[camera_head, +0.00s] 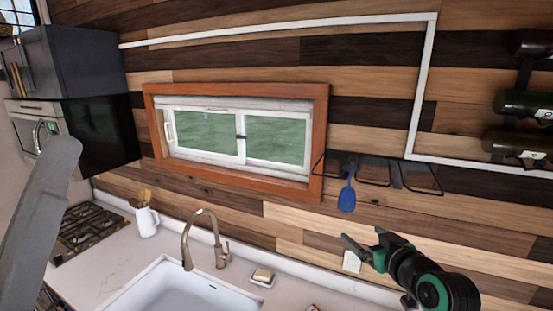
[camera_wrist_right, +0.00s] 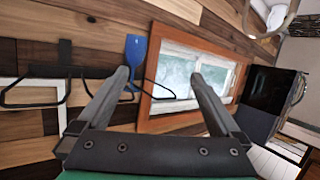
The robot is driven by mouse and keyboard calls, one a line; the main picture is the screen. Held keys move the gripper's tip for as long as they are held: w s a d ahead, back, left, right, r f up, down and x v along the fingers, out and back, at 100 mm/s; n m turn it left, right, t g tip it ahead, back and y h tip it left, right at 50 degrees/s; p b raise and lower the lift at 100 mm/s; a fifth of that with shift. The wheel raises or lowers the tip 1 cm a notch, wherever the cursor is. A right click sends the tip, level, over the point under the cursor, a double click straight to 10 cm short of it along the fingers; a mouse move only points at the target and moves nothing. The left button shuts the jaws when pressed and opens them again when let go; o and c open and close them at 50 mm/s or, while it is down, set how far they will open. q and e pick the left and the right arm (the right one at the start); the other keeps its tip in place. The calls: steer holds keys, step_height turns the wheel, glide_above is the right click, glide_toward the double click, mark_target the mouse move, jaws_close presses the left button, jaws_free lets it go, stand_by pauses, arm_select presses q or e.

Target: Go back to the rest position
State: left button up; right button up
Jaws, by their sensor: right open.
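My right gripper (camera_head: 361,240) is in front of the wood-plank wall at the lower right, below the hanging rack. In the right wrist view its two fingers (camera_wrist_right: 160,75) stand wide apart with nothing between them but background. A grey part of my own body crosses the left edge of the head view.
A blue spatula (camera_head: 347,199) hangs from a black wall rack (camera_head: 375,183) above my right gripper. A faucet (camera_head: 205,222), white sink (camera_head: 178,292), soap dish (camera_head: 262,278) and utensil jug (camera_head: 147,222) are on the counter. A stovetop (camera_head: 88,233) is at left, wine bottles (camera_head: 527,105) at right.

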steer(key=s+a+r+t, duration=0.2)
steer(key=s+r+t, duration=0.15)
steer(key=r, duration=0.35)
steer(key=s+a+r+t, duration=0.25)
steer(key=s+r, duration=0.25)
steer(key=r, duration=0.3)
steer(key=s+r+m+t, duration=0.1)
steer(key=s+r+t, duration=0.2)
steer(key=s+r, duration=0.4)
steer(key=s+d+r+t, duration=0.1)
steer(key=s+r+t, duration=0.3)
steer(key=s+r, duration=0.4)
steer(key=s, duration=0.7)
steer(key=shift+d+m, duration=0.15)
steer(key=shift+m, duration=0.25)
steer(key=shift+w, duration=0.1)
